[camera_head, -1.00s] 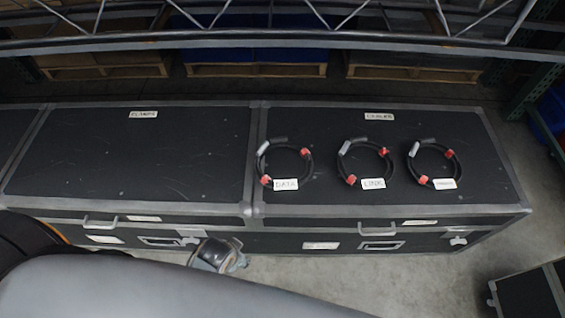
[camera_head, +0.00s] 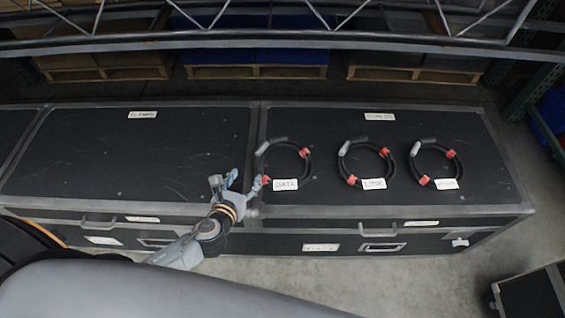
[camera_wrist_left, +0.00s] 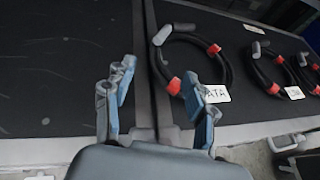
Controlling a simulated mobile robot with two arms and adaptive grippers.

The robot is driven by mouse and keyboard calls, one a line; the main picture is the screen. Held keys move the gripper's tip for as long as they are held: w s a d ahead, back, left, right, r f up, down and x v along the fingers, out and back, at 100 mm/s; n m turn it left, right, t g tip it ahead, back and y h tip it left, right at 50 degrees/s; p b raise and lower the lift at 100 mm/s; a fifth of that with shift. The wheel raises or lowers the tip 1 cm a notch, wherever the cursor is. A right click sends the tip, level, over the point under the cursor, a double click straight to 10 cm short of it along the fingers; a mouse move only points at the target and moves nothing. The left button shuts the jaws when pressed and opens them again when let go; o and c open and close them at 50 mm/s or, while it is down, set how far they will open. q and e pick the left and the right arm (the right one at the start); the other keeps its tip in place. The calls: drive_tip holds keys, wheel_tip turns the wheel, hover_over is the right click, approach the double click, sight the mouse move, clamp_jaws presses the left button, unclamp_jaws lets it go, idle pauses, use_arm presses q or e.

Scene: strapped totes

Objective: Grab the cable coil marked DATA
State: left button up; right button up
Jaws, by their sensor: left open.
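The cable coil marked DATA (camera_head: 308,165) is a black ring with red bands, a grey connector and a white tag. It lies flat on the right-hand black case lid, leftmost of three coils. It also shows in the left wrist view (camera_wrist_left: 222,66), where a finger hides part of its tag. My left gripper (camera_head: 240,181) is open and empty, just left of the coil near the seam between the two cases. In the left wrist view its fingers (camera_wrist_left: 158,100) point toward the lid, the right finger overlapping the tag. I cannot tell whether it touches. My right gripper is not in view.
Two similar coils, the LINK coil (camera_head: 391,165) and another (camera_head: 456,160), lie to the right on the same lid. The left case lid (camera_head: 120,160) is clear. A metal truss (camera_head: 290,42) crosses behind the cases. Another dark case (camera_head: 530,295) stands at lower right.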

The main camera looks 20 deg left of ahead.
use_arm(q)
approach(259, 158)
drive_tip(key=w, duration=0.4)
drive_tip(key=shift+w+a+f+b, duration=0.15)
drive_tip(key=shift+w+f+b, duration=0.2)
drive_tip(key=shift+f, duration=0.1)
drive_tip(key=x, duration=0.2)
drive_tip(key=b+x, duration=0.1)
drive_tip(key=x, duration=0.2)
drive_tip(key=shift+s+f, duration=0.15)
drive_tip(key=shift+f, duration=0.3)
clamp_jaws()
